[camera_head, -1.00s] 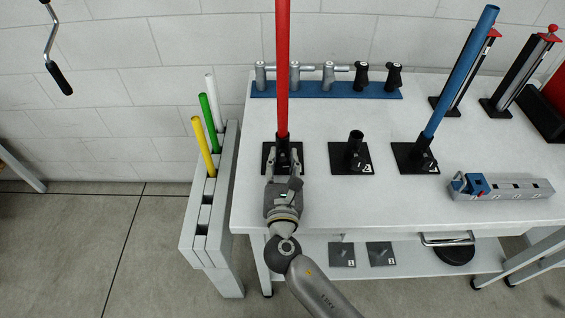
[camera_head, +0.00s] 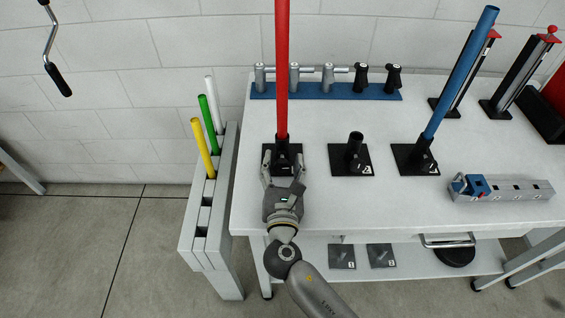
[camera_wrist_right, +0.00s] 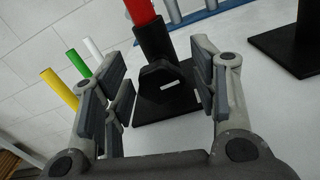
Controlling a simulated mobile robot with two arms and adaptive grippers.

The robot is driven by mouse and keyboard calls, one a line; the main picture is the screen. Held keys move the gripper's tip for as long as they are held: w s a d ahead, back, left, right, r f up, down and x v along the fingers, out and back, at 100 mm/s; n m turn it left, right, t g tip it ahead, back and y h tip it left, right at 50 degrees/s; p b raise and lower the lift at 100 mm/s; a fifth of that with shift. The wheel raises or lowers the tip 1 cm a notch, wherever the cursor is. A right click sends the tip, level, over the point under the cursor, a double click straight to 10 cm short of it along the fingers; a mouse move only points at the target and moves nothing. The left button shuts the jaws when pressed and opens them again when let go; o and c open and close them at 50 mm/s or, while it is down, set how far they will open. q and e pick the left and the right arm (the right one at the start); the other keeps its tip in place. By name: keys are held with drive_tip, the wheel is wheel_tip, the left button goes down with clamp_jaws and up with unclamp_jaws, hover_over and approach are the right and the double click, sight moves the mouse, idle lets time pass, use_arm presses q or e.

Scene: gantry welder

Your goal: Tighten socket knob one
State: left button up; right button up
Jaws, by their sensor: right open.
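The red rod (camera_head: 282,70) stands upright in the leftmost black socket (camera_head: 283,146) on the table. The socket's black knob (camera_wrist_right: 162,84) faces my right gripper in the wrist view, with a small white label on it. My right gripper (camera_head: 283,172) is in front of this socket. In the wrist view its fingers (camera_wrist_right: 160,90) are spread, one on each side of the knob, and I see gaps between them and the knob. The fingers hide part of the base plate. My left gripper is out of view.
A second black socket (camera_head: 355,152) stands empty to the right, and a third holds a tilted blue rod (camera_head: 460,72). A blue rack (camera_head: 325,90) with grey and black fittings lies behind. A grey stand (camera_head: 226,165) with yellow, green and white rods is at the left.

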drive_tip(key=s, duration=1.1)
drive_tip(key=shift+s, duration=0.25)
drive_tip(key=shift+c, duration=0.4)
